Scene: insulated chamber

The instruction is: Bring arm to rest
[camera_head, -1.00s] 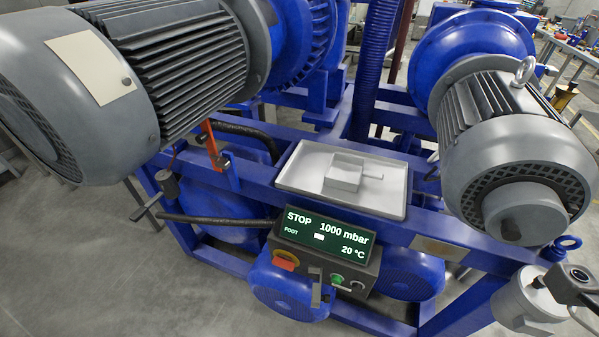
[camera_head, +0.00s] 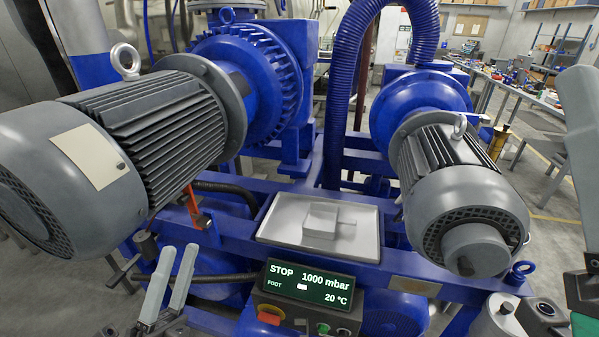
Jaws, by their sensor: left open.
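My left gripper (camera_head: 178,250) shows at the lower left with two pale grey fingers pointing up. The fingers are apart with nothing between them. It is in front of the blue frame, left of the control box. A pale grey finger (camera_head: 582,140) at the right edge appears to belong to my right gripper. The rest of that gripper is cut off, so its opening cannot be judged.
Two grey motors (camera_head: 150,130) (camera_head: 465,200) on blue pumps flank a pale tray (camera_head: 278,232) holding a small block (camera_head: 321,219). Below is a control box display (camera_head: 310,283) reading STOP, 1000 mbar, 20 °C. A workbench (camera_head: 520,90) stands behind at right.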

